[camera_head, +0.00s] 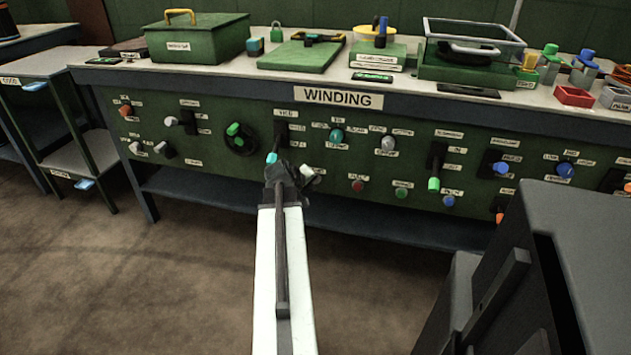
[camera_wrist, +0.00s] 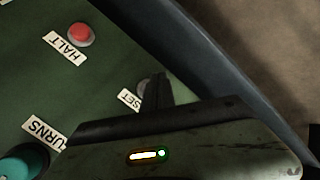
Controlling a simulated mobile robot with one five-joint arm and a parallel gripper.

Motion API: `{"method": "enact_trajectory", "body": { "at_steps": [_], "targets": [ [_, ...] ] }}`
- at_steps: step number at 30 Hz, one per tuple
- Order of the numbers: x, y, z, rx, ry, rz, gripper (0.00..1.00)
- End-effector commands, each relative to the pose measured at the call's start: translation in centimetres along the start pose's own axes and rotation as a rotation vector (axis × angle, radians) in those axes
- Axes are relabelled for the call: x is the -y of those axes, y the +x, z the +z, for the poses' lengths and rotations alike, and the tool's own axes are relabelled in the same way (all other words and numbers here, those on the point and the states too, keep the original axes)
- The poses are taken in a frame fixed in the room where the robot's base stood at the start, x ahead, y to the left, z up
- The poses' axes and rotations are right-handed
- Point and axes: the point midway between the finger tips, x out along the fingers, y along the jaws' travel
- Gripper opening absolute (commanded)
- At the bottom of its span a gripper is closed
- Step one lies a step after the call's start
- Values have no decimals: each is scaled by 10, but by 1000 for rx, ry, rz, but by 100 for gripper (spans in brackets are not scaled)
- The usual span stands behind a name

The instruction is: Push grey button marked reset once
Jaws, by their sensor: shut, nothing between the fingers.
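The grey button (camera_wrist: 144,86) shows in the wrist view on the dark green panel, partly hidden behind my fingers. Beside it is a white label (camera_wrist: 129,99) of which only "SET" can be read. My gripper (camera_wrist: 158,86) is shut and empty, with its tip at the button's edge in this view. I cannot tell whether it touches the button. In the head view my gripper (camera_head: 284,177) is in front of the lower panel, below the WINDING sign (camera_head: 338,97), and it covers much of the button's area.
A red button (camera_wrist: 80,34) labelled HALT is near the grey one; it also shows in the head view (camera_head: 357,186). A teal knob (camera_wrist: 24,164) is at the wrist view's lower left. A green button (camera_head: 401,192) and a green-tipped lever (camera_head: 434,183) are further right.

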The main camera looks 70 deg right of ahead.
Motion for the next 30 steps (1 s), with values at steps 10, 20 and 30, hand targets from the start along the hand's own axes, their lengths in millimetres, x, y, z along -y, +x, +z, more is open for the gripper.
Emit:
{"method": "enact_trajectory", "body": {
  "at_steps": [10,20,30],
  "targets": [
    [18,-26,20,0,0,-1,0],
    [22,-30,22,0,0,0,0],
    [22,-30,22,0,0,0,0]
  ]
}}
